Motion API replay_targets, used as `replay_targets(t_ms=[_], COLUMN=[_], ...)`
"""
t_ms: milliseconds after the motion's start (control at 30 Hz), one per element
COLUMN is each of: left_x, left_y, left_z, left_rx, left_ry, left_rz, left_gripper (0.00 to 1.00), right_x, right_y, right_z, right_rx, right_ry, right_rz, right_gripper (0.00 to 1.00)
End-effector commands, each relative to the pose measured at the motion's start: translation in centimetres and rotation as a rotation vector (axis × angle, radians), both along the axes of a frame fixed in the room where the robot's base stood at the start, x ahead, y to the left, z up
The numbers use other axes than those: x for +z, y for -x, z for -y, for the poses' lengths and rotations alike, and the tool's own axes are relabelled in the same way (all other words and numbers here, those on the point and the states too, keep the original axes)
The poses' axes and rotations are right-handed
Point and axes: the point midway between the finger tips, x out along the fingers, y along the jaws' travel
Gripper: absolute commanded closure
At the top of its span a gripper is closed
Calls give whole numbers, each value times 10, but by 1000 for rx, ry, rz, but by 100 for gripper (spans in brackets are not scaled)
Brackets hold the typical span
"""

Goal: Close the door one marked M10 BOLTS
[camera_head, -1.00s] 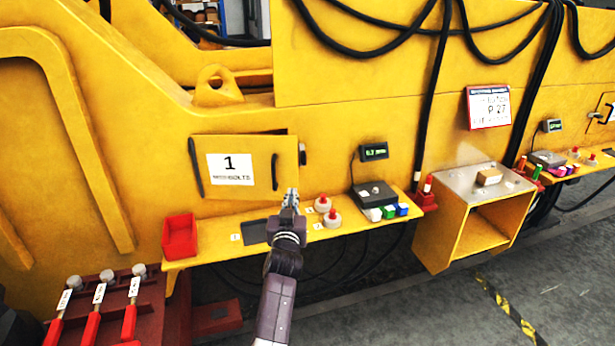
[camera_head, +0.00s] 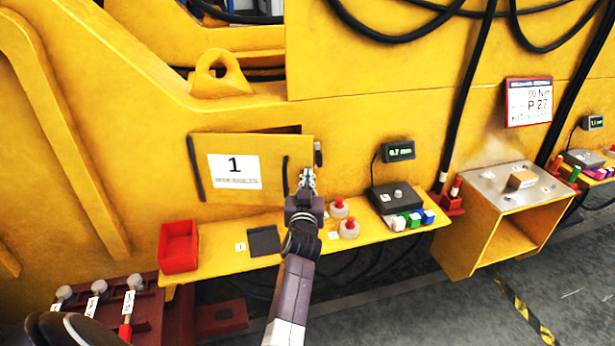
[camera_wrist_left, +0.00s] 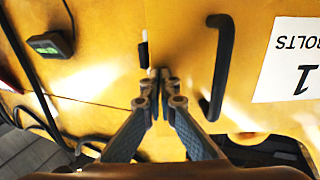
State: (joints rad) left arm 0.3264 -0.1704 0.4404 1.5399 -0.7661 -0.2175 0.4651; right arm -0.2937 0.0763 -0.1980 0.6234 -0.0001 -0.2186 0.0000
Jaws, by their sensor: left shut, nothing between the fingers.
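The yellow door one (camera_head: 262,195) bears a white label (camera_head: 235,171) with a large "1"; its small text is blurred in the head view. The wrist view shows the label (camera_wrist_left: 292,60) upside down, ending in "BOLTS". The door looks slightly ajar: a dark gap shows along its top right edge. Its black handle (camera_head: 285,178) is near the right edge and also shows in the wrist view (camera_wrist_left: 218,65). My left gripper (camera_head: 306,180) is shut and empty, in front of the door's right edge, beside the handle. I cannot tell whether it touches the door. My right gripper is out of view.
Below the door a yellow shelf (camera_head: 217,262) carries a red bin (camera_head: 179,246), a dark pad (camera_head: 264,240), red-topped knobs (camera_head: 349,229) and a black device (camera_head: 396,198) with coloured blocks. A small black latch piece (camera_head: 318,153) is right of the door. A yellow open box (camera_head: 483,215) stands farther right.

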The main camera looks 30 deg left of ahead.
Motion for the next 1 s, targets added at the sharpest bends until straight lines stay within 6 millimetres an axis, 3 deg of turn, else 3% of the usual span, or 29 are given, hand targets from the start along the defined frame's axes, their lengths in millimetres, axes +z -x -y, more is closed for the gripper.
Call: replay_targets(t_ms=[133,367,700,1000], left_x=[0,-1,-5,-1], left_y=[0,-1,-51,-68], left_z=[0,-1,-30,-43], left_rx=[0,0,0,0], left_ry=[0,-1,-2,0], left_rz=[0,1,2,0], left_gripper=[100,100,100,100], right_x=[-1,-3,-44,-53], right_y=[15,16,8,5], right_z=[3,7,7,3], right_rx=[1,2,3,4], right_ry=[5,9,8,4], right_rz=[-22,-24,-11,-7], right_gripper=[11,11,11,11])
